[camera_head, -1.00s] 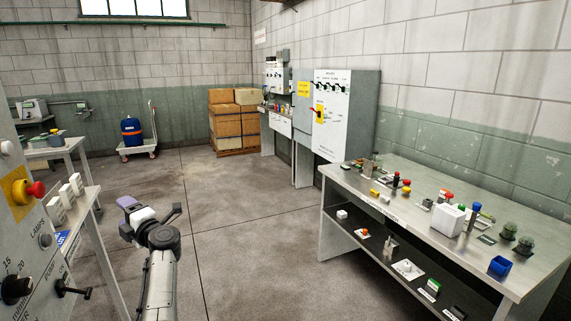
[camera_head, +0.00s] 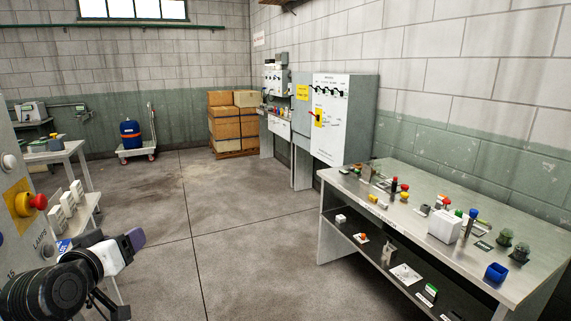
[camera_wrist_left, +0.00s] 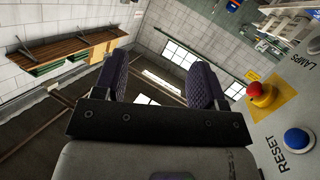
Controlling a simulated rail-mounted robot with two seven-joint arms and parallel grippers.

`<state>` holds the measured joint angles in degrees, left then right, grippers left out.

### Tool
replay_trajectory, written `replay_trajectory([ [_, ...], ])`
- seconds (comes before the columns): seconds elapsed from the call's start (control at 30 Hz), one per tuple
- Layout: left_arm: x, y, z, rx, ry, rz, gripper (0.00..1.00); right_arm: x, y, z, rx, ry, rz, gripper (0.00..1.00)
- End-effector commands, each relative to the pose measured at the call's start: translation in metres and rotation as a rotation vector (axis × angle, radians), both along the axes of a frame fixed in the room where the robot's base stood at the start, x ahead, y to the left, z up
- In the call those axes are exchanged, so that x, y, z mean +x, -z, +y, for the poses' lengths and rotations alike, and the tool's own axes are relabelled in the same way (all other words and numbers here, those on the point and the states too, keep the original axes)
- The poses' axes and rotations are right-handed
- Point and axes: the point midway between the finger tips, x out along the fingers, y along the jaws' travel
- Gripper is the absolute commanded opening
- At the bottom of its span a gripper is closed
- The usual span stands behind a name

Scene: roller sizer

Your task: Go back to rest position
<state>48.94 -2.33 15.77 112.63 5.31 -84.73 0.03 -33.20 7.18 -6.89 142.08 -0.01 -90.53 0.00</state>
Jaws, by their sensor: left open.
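My right gripper is not in view.
A metal workbench (camera_head: 460,200) with small parts and a lower shelf stands at the right. Wall cabinets (camera_head: 340,115), stacked boxes (camera_head: 233,125) and a cart with a blue drum (camera_head: 131,134) stand at the back. The middle floor is clear.

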Motion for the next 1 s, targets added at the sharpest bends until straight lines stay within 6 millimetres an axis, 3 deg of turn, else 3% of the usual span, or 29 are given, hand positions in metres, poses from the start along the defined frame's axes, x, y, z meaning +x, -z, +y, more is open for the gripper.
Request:
replay_trajectory([
  [0.1,-0.045,0.042,-0.02,0.116,-0.008,0.109,0.65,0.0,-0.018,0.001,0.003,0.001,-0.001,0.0],
  [0.3,-0.111,0.105,-0.052,0.254,0.028,0.205,0.65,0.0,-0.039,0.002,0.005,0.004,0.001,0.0],
  [0.6,-0.215,0.211,-0.094,0.342,0.187,0.476,0.65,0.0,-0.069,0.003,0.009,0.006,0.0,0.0],
  [0.8,-0.291,0.281,-0.103,0.348,0.27,0.722,0.65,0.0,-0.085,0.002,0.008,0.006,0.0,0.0],
  [1.0,-0.352,0.316,-0.1,0.34,0.303,0.892,0.65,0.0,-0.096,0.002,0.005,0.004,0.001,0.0],
])
